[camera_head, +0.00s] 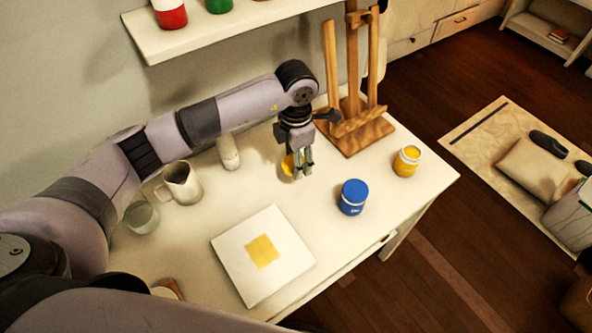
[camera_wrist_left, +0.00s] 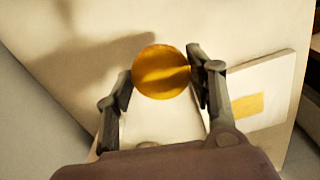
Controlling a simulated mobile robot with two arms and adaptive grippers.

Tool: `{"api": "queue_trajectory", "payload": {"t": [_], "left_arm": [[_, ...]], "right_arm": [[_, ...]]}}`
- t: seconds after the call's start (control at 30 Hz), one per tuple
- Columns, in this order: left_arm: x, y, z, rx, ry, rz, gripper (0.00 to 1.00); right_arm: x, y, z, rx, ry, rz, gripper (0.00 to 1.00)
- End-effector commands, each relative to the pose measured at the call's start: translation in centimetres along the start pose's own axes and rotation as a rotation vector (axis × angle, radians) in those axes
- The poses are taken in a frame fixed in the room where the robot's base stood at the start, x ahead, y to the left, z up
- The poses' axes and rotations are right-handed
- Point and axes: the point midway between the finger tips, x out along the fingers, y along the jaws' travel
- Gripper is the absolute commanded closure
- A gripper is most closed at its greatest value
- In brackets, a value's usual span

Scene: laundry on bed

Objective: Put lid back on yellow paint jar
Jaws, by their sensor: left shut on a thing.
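My left gripper (camera_head: 299,172) is shut on a round yellow lid (camera_head: 287,165) and holds it over the table's back middle, in front of the easel. In the left wrist view the lid (camera_wrist_left: 161,72) sits between the two fingertips (camera_wrist_left: 160,80). My right gripper is not in view.
A blue jar (camera_head: 352,197) stands between the gripper and the yellow jar's front left. A wooden easel (camera_head: 358,135) stands behind. A white canvas with a yellow square (camera_head: 235,243), a metal pitcher (camera_head: 183,184), a pale bottle (camera_head: 229,152) and a glass (camera_head: 141,217) occupy the left.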

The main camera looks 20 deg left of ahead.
Motion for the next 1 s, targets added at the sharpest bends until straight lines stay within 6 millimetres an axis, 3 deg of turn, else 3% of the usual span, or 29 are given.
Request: {"api": "queue_trajectory", "payload": {"t": [0.2, 0.5, 0.83, 1.0], "left_arm": [[-1.7, 0.0, 0.0, 0.0, 0.001, 0.001, 0.61], [-1.7, 0.0, 0.0, 0.0, 0.001, 0.0, 0.61], [-1.9, 0.0, -0.1, 0.026, -0.001, 0.0, 0.61], [-2.9, -0.4, -0.9, 0.219, -0.01, 0.004, 0.61]], "right_arm": [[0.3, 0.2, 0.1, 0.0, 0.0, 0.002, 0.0], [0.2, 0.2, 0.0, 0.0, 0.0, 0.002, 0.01], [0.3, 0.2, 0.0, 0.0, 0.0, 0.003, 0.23], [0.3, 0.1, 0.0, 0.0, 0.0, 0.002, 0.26]]}}
